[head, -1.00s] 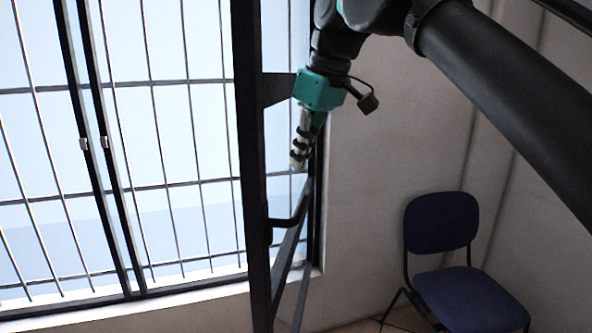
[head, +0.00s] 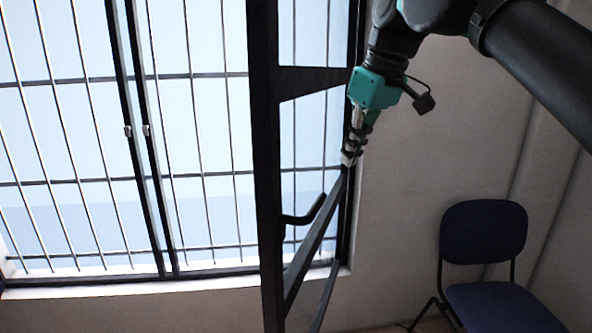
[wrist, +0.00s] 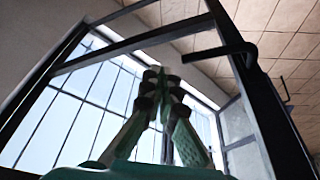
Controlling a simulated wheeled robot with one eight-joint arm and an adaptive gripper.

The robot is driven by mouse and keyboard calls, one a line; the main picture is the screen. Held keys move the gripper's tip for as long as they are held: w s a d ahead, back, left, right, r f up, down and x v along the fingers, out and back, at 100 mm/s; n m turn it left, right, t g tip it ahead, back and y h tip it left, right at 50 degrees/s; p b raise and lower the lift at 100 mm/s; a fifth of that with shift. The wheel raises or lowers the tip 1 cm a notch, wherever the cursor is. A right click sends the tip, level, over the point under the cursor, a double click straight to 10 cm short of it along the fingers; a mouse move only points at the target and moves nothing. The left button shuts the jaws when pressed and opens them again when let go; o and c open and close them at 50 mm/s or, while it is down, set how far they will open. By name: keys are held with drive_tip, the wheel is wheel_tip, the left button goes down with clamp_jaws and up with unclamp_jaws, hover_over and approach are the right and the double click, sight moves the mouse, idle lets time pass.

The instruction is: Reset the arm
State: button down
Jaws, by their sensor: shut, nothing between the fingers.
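My gripper (head: 349,158) hangs below its teal wrist body in the head view, in front of the window's right edge and the wall. In the wrist view my gripper (wrist: 162,78) points away from the camera, its two fingers meeting at the tips. The fingers are shut with nothing visible between them.
A dark metal frame with an upright post (head: 264,170) and slanted bars stands close left of my gripper; contact cannot be told. A barred window (head: 90,150) is behind it. A blue chair (head: 484,232) stands at lower right. Bare wall (head: 410,170) lies between.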

drive_tip(key=w+d+f+m, duration=0.1)
drive_tip(key=w+f, duration=0.3)
drive_tip(key=f, duration=0.3)
drive_tip(key=w+d+f+m+h, duration=0.1)
drive_tip(key=w+f, duration=0.3)
drive_tip(key=f, duration=0.4)
drive_tip(key=w+d+f+m, duration=0.1)
drive_tip(key=w+f+m, duration=0.15)
drive_tip(key=f, duration=0.45)
drive_tip(key=s+d+f+m, duration=0.1)
drive_tip(key=s+d+f, duration=0.2)
drive_tip(key=f, duration=0.9)
drive_tip(key=s+d+f+m+t+h, duration=0.1)
drive_tip(key=s+d+f+m, duration=0.1)
drive_tip(key=f, duration=1)
drive_tip(key=shift+s+d, duration=0.45)
drive_tip(key=shift+s, duration=0.3)
drive_tip(key=shift+r, duration=0.1)
